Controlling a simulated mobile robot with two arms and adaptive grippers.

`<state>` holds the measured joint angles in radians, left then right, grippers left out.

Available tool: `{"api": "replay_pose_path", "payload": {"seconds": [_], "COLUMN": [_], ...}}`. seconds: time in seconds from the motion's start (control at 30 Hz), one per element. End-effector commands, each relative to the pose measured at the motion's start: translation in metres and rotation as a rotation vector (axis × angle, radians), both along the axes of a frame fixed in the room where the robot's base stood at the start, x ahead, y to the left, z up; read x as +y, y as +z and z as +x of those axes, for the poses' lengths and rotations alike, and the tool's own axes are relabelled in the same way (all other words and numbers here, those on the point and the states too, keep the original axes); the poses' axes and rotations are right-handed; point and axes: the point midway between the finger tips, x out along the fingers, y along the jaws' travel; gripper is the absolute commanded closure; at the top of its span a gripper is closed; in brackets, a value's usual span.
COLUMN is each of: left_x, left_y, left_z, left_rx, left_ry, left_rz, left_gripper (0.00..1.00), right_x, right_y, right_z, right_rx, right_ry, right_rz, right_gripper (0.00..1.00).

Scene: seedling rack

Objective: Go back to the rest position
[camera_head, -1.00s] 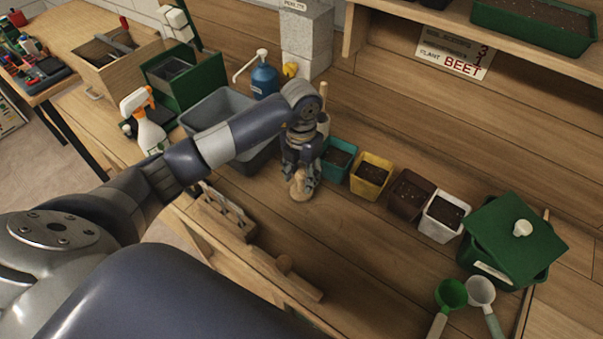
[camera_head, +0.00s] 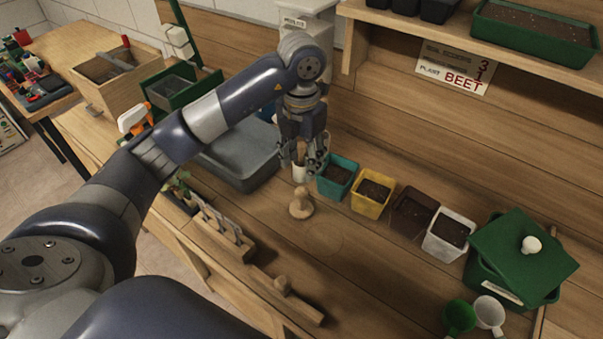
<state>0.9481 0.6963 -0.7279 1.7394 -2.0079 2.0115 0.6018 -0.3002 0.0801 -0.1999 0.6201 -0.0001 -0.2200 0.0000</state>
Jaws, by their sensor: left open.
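My left gripper (camera_head: 304,160) hangs fingers-down in the middle of the head view. It is open, with nothing seen held between its fingers. A small wooden piece with a round knob (camera_head: 301,204) stands upright on the bench (camera_head: 385,265) just below the gripper, apart from it. A white holder with a wooden stick (camera_head: 299,172) shows partly behind the fingers. My right gripper is not in view.
A row of soil-filled pots runs right of the gripper: teal (camera_head: 337,177), yellow (camera_head: 371,194), brown (camera_head: 413,214) and white (camera_head: 449,236). A grey tub (camera_head: 240,165) is partly behind my arm. A green lidded bin (camera_head: 520,262) stands at right.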

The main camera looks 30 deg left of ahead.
Motion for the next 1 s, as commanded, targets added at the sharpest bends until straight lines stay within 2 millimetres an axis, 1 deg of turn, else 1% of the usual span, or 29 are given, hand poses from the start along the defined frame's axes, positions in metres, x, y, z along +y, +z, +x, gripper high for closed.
{"api": "replay_pose_path", "payload": {"seconds": [0.03,0.2,0.67,0.77,0.93,1.0], "left_x": [0.0,0.0,0.0,0.0,0.0,0.0], "left_y": [0.004,0.009,0.009,0.016,0.049,0.059], "left_z": [0.0,0.0,0.0,0.0,0.0,0.0], "left_rx": [-0.001,0.0,0.0,0.0,0.0,0.0], "left_ry": [0.001,0.0,0.0,0.0,0.0,0.0], "left_rz": [0.001,0.0,0.0,-0.001,-0.001,-0.001], "left_gripper": [0.54,0.54,0.54,0.54,0.54,0.54], "right_x": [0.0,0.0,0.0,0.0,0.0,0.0], "right_y": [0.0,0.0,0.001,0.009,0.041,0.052], "right_z": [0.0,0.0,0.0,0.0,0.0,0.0], "right_rx": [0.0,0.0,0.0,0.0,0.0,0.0], "right_ry": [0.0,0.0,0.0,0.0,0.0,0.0], "right_rz": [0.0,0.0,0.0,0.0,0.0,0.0], "right_gripper": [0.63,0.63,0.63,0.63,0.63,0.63]}}
